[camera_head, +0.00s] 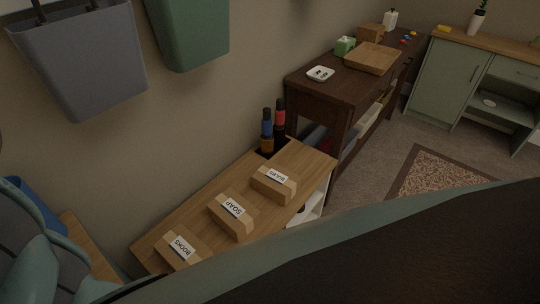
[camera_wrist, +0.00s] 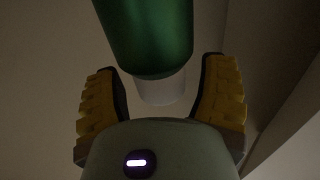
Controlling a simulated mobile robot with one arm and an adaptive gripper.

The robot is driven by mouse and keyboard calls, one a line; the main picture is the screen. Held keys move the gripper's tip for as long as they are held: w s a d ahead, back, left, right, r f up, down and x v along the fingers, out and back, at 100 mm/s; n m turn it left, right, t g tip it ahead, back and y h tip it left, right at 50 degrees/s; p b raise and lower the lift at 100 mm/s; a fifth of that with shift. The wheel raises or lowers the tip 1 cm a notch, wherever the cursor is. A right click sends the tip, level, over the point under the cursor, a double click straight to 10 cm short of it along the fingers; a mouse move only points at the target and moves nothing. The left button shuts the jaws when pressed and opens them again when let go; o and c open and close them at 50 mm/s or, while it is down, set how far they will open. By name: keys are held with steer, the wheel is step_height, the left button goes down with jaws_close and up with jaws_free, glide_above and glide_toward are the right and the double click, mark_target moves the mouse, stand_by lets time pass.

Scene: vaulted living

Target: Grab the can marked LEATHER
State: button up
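In the wrist view, a glossy dark green cylinder (camera_wrist: 148,38) hangs into the picture from the top. A pale, whitish cylinder (camera_wrist: 163,90) shows just below its end. My gripper (camera_wrist: 160,66) has its two yellow-padded fingers wide apart, one on each side, with gaps between them and the cylinders. It looks open and empty. How far the cylinders are from the fingers is hard to tell. No LEATHER marking is readable in either view, so I cannot tell whether the green cylinder is that can. My gripper is not seen in the head view.
A wooden-topped shelf (camera_head: 203,194) bears boxes marked BOOKS (camera_head: 184,250) and SOAP (camera_head: 233,214), and another box (camera_head: 274,183). Two dark bottles (camera_head: 272,127) stand behind it. A grey bin (camera_head: 84,62) and green bin (camera_head: 190,35) hang on the wall. A dark table (camera_head: 318,93) stands beyond.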

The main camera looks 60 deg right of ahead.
jaws_close()
stand_by(0.4)
steer(key=shift+r, duration=0.15)
